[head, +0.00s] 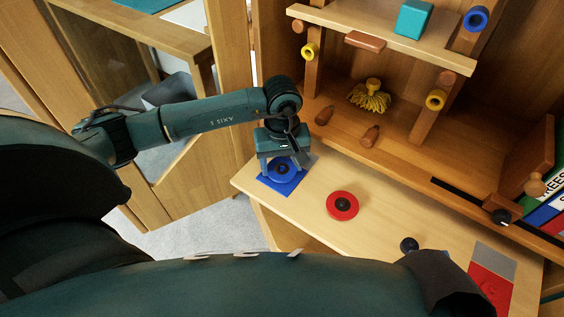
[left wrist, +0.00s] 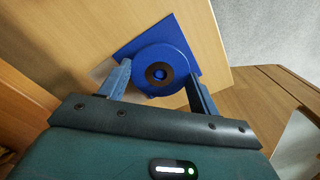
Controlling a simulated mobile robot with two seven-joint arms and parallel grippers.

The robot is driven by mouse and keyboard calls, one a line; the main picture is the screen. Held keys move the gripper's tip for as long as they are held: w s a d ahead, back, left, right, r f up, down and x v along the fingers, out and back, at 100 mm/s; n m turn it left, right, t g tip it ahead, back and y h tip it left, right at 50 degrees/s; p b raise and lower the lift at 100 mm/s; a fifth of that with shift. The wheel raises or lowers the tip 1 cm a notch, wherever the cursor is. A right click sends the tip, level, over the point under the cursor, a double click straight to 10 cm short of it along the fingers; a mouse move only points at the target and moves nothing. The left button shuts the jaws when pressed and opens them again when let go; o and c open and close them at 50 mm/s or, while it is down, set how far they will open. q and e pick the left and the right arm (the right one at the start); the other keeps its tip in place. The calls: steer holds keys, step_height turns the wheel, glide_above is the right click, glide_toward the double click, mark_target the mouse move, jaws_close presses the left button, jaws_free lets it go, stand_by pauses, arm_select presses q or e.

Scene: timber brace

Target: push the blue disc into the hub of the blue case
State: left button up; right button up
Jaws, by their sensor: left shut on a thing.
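The blue disc (head: 283,171) is a round blue piece with a dark ring at its centre, over a blue square (head: 268,186) at the table's left end. It also shows in the left wrist view (left wrist: 144,63), with a small blue spot inside the dark ring. My left gripper (head: 279,168) points down and is shut on the round blue piece, one finger on each side, also in the left wrist view (left wrist: 160,88). I cannot tell disc and case apart there, nor whether the piece touches the square. My right gripper is not in view.
A red disc (head: 342,205) with a dark centre lies mid-table. A dark knob (head: 409,244) and a red square (head: 490,290) with a grey patch are to the right. A wooden shelf (head: 385,40) with pegs, blocks and a yellow brush (head: 371,97) stands behind.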

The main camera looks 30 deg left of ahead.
arm_select(q)
steer(key=shift+f, duration=0.2)
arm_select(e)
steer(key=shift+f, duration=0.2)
arm_select(q)
steer(key=o, duration=1)
steer(key=shift+o, duration=0.2)
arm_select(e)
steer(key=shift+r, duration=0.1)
arm_select(q)
steer(key=shift+r, duration=0.45)
step_height(320, 180, up, 6)
steer(key=p, duration=0.4)
steer(key=shift+f, duration=0.1)
steer(key=shift+r, duration=0.45)
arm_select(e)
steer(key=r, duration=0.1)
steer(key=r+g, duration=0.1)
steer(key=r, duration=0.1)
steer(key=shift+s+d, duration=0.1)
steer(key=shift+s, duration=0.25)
